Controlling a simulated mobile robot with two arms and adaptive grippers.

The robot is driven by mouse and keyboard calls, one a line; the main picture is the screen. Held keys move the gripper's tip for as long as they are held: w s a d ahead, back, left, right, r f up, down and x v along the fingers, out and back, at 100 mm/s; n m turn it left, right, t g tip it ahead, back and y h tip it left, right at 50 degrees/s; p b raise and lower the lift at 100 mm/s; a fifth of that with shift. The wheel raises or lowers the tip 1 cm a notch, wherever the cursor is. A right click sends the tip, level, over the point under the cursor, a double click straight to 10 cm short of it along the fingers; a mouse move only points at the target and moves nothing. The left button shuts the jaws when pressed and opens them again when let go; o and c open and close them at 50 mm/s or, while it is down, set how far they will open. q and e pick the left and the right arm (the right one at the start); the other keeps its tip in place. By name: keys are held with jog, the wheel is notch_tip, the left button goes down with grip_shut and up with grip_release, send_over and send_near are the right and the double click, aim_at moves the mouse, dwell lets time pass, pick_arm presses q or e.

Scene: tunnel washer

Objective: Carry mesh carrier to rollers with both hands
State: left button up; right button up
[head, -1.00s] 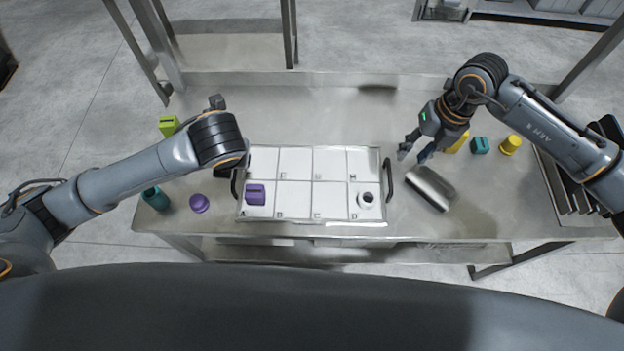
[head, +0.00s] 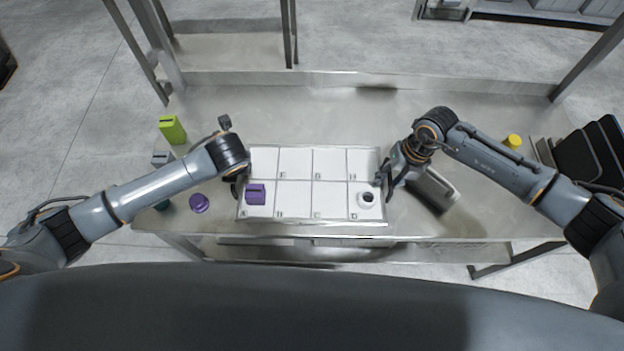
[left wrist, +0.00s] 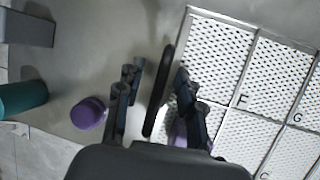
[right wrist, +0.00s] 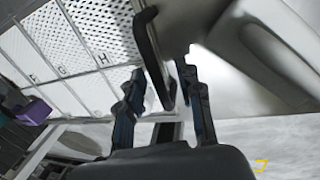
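The mesh carrier (head: 298,211) is a shallow metal tray with lettered mesh compartments and a black handle at each end, lying flat on the steel table. A purple block (head: 255,194) sits in compartment A and a white round piece with a dark hole (head: 367,199) in D. My left gripper (left wrist: 157,98) is open, its fingers on either side of the left handle (left wrist: 160,92), with gaps showing. My right gripper (right wrist: 163,92) is open, its fingers on either side of the right handle (right wrist: 150,48). I cannot clearly identify the rollers.
A silver metal container (head: 434,187) lies close to the right of the carrier. A green block (head: 172,129), a grey block (head: 161,158) and a purple round piece (head: 199,203) stand on the left. A yellow piece (head: 513,141) and dark panels (head: 590,155) are on the right. The table behind the carrier is clear.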

pick_arm(q)
grip_shut()
pick_arm(e)
grip_shut()
